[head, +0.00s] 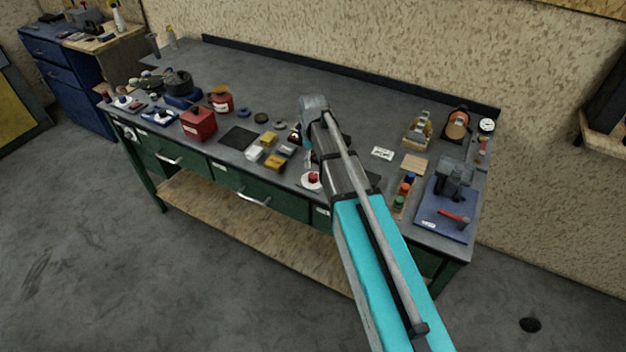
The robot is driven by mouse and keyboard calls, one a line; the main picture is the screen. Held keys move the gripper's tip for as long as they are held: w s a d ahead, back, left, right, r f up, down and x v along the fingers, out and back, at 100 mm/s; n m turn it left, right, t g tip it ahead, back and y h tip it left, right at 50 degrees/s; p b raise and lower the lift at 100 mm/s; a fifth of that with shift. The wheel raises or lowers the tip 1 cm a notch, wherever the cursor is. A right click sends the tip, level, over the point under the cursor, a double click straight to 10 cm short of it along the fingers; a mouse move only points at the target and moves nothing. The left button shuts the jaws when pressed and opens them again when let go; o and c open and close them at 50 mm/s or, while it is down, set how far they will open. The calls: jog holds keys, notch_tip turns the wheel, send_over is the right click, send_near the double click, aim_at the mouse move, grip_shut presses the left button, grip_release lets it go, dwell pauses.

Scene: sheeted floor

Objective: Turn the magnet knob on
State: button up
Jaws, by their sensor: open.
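No part is clearly readable as the magnet knob from this distance. A small red knob (313,177) sits on a white round plate at the bench's front edge, just below my gripper. A round white dial gauge (487,126) stands at the bench's far right end, with a small reddish part (482,145) below it; I cannot tell whether that is a knob. My gripper (306,153) is open over the front middle of the bench, largely hidden by my arm. It appears to hold nothing and is far left of the dial gauge.
The grey workbench (270,75) has clear room at the back. A red box (198,122), small blocks (270,139) and a dark pad (238,137) lie to the left. A blue plate with a vise (455,180) and colored knobs (405,188) lie to the right.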

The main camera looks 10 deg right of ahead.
aim_at(313, 175)
jog(key=shift+f+b, duration=3.75)
jog(key=shift+f, duration=0.3)
grip_shut()
